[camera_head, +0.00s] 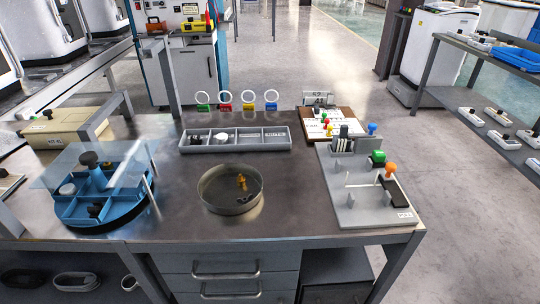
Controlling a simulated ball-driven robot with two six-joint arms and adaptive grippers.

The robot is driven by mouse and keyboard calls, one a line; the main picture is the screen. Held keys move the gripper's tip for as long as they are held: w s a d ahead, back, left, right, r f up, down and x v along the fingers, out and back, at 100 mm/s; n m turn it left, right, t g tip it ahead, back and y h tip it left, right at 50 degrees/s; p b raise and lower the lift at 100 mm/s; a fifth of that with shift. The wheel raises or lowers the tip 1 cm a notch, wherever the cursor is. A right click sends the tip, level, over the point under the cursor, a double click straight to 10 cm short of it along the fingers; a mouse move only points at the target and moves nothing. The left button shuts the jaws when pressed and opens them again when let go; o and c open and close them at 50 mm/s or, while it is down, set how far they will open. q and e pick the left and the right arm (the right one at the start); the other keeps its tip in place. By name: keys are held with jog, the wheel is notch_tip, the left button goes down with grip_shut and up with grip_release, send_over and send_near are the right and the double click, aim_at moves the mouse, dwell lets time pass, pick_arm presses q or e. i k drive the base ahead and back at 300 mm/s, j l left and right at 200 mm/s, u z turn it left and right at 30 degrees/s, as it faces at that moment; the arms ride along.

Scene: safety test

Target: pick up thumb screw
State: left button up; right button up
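A small brass-coloured piece (242,182) lies in a round shallow metal pan (205,194) at the middle of the steel workbench. It may be the thumb screw, but it is too small to be sure. A grey tray (190,151) with several compartments stands behind the pan; a dark small part (195,140) and a white part (221,136) sit in its left compartments. Neither of my grippers is in view.
A blue round divided holder (75,212) under a clear cover stands at left. A grey fixture board (350,211) with green and orange knobs stands at right. Bare bench (285,222) lies between pan and board.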

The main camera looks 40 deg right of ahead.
aim_at(241, 180)
jog(key=z, duration=0.95)
